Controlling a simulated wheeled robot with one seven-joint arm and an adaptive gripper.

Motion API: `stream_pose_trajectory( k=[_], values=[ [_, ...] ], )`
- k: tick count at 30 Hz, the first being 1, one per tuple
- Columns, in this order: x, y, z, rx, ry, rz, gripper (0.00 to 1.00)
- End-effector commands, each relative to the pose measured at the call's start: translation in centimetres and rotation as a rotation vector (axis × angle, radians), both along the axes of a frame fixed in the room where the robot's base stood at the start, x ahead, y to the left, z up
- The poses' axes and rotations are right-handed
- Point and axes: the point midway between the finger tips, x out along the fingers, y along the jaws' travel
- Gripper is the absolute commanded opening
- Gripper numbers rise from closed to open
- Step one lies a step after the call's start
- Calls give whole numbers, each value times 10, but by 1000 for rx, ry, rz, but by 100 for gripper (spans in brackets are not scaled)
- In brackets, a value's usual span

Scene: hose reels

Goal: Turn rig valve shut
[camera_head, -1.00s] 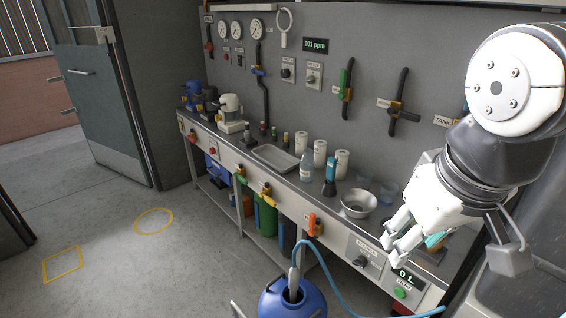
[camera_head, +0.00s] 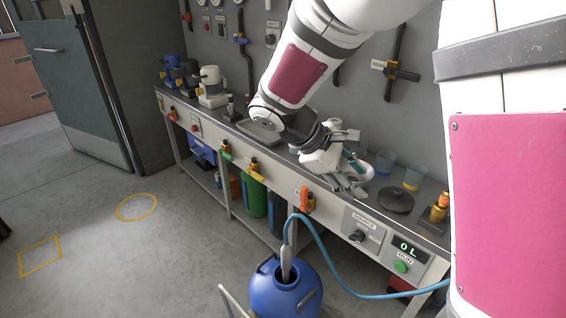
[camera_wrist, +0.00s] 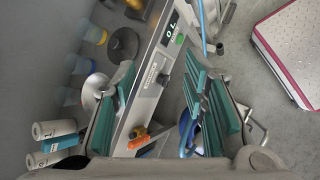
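The orange handle (camera_head: 304,199) on the bench's front panel, under a partly hidden label, looks like the rig valve; I cannot read the label fully. It stands roughly upright beside a brass-coloured fitting. In the wrist view the orange handle (camera_wrist: 138,141) shows low, nearer the left finger. My gripper (camera_head: 350,188) is at the bench's front edge, above and to the right of the handle, apart from it. In the wrist view my gripper (camera_wrist: 163,80) is wide open, with teal pads and nothing between them but the bench front behind.
A blue drum (camera_head: 287,296) with a blue hose (camera_head: 340,282) stands on the floor before the bench. A dark round disc (camera_head: 396,201) and cups (camera_head: 413,178) are on the bench top. A panel with a green button (camera_head: 401,267) is at the right. The left floor is clear.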

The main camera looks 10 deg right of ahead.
Motion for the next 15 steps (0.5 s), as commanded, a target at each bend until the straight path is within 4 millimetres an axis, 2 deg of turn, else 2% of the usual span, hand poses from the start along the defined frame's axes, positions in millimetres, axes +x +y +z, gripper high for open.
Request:
stream_pose_trajectory(
  k=[1, 8, 15],
  values=[
    [15, 4, -19, -50, 33, 41, 40],
    [74, 26, -80, -279, 150, 239, 40],
    [128, 62, -150, -532, 253, 455, 40]
  ],
)
